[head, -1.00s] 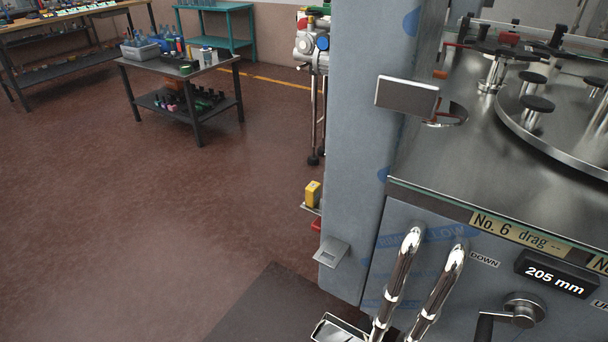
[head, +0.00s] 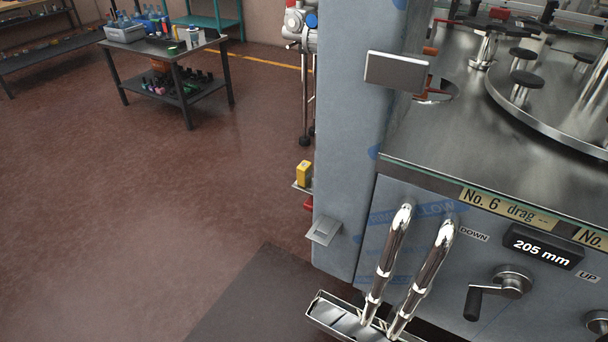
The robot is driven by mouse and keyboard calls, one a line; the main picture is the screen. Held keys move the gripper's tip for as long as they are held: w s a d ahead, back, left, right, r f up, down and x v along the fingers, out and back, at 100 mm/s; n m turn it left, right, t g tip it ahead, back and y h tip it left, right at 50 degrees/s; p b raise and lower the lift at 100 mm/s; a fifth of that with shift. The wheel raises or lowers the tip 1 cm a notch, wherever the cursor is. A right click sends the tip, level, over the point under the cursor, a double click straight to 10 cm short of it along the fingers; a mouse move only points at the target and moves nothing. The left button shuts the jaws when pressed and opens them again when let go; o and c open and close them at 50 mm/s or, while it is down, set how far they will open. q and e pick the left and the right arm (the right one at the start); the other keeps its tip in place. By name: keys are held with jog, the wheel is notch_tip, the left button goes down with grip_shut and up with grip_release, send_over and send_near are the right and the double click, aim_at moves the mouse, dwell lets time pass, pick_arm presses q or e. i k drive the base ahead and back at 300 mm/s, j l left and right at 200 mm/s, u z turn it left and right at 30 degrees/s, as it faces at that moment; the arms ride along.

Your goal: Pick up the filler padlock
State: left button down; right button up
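The filler machine (head: 345,130) fills the right half of the head view, with a grey-blue film-covered column and front panel. A small yellow block (head: 304,173) sits on a little ledge at the column's left side, with a red piece (head: 309,203) just below it. I cannot tell whether either one is the padlock; no shackle is clear at this size. Neither of my grippers is in view.
Two chrome tubes (head: 387,262) rise from a metal tray (head: 318,309) at the machine's front, left of a crank (head: 492,290). A dark mat (head: 240,300) lies before it. A work table (head: 200,97) stands far left; the red-brown floor (head: 130,220) between is clear.

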aim_at(304, 172)
jog(key=i+l+z, duration=0.1)
jog(key=i+z, duration=0.45)
jog(key=z, duration=0.2)
